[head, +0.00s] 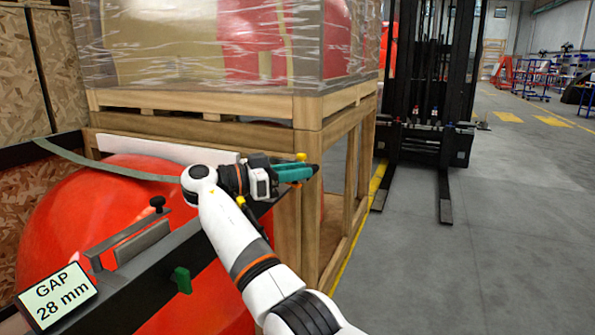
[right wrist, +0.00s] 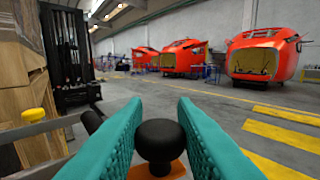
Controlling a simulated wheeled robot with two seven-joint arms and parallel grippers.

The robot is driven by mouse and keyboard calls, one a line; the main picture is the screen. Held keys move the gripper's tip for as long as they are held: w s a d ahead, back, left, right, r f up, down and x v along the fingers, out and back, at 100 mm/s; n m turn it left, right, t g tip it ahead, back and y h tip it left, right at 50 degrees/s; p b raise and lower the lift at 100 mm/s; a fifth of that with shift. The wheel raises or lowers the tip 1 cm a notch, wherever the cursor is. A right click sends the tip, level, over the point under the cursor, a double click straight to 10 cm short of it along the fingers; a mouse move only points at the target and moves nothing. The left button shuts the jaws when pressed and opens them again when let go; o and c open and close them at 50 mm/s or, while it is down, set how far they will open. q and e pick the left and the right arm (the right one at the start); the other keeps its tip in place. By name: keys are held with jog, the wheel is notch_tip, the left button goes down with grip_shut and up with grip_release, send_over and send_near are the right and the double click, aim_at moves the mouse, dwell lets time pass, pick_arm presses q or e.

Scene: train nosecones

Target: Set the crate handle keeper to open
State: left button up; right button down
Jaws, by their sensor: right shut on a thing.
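My right gripper (head: 309,171) reaches over the dark rail beside the wooden crate frame in the head view. In the right wrist view its teal fingers stand on either side of a black round knob (right wrist: 160,141), shut on it. An orange piece (right wrist: 158,170) shows under the knob. In the head view the gripper hides this knob. A yellow knob (right wrist: 34,115) is left of the fingers in the wrist view. I cannot tell which part is the crate handle keeper or how it is set. My left gripper is not in view.
A red nosecone (head: 75,215) lies behind the rail (head: 150,285), which carries a grey handle, a green clamp (head: 182,280) and a "GAP 28 mm" sign (head: 57,292). A wrapped crate (head: 215,45) rests on the wooden frame (head: 290,225). A forklift (head: 425,140) stands beyond; floor at right is clear.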

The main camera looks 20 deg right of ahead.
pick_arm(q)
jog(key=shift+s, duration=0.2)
pick_arm(e)
jog(key=c, duration=1.2)
grip_release()
jog(key=shift+a, duration=0.2)
jog(key=shift+d+r, duration=0.1)
jog(key=shift+r, duration=0.05)
notch_tip(320, 180, up, 8)
jog(key=shift+r+p, duration=0.25)
jog(key=shift+p, duration=0.5)
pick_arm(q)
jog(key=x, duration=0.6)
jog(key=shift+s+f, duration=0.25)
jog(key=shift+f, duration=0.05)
pick_arm(e)
jog(key=shift+r, duration=0.65)
